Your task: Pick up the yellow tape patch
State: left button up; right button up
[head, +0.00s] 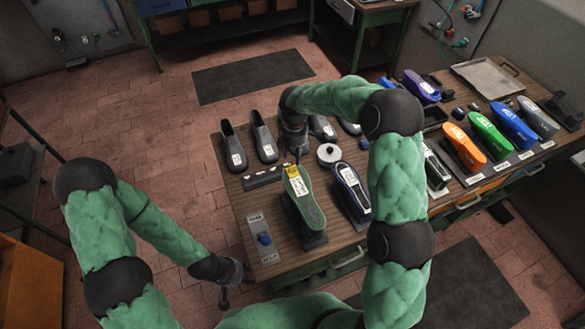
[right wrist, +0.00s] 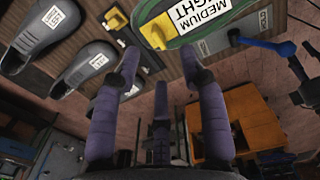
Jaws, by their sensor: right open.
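A green insole-shaped piece (head: 305,203) with a white label lies on a dark stand on the table. A yellow patch (head: 293,171) shows at its far end; in the right wrist view a yellow piece (right wrist: 157,31) sits on the green rim. That view also shows another yellow piece (right wrist: 115,18) against a dark bar, apart from the green piece. I cannot tell which one is the tape patch. My right gripper (head: 297,157) is above the far end of the green piece; its fingers (right wrist: 160,58) are spread and empty. My left gripper (head: 235,291) is open, low beside the table's near left corner.
Grey shoes (head: 233,147) stand at the table's back left. A dark blue shoe piece (head: 352,190) stands right of the green one. Several coloured shoes, including an orange one (head: 463,146), line the right.

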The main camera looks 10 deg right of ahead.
aim_at(293, 169)
jog(key=shift+w+f, duration=0.25)
jog(key=shift+f, duration=0.85)
jog(key=f, duration=0.1)
jog(key=f+p, duration=0.1)
jog(key=f, duration=0.1)
jog(key=shift+w+a+f, duration=0.1)
jog(key=shift+a+f, duration=0.2)
jog(key=shift+f, duration=0.05)
jog(key=shift+f+p, duration=0.3)
jog(key=shift+f, duration=0.3)
grip_shut()
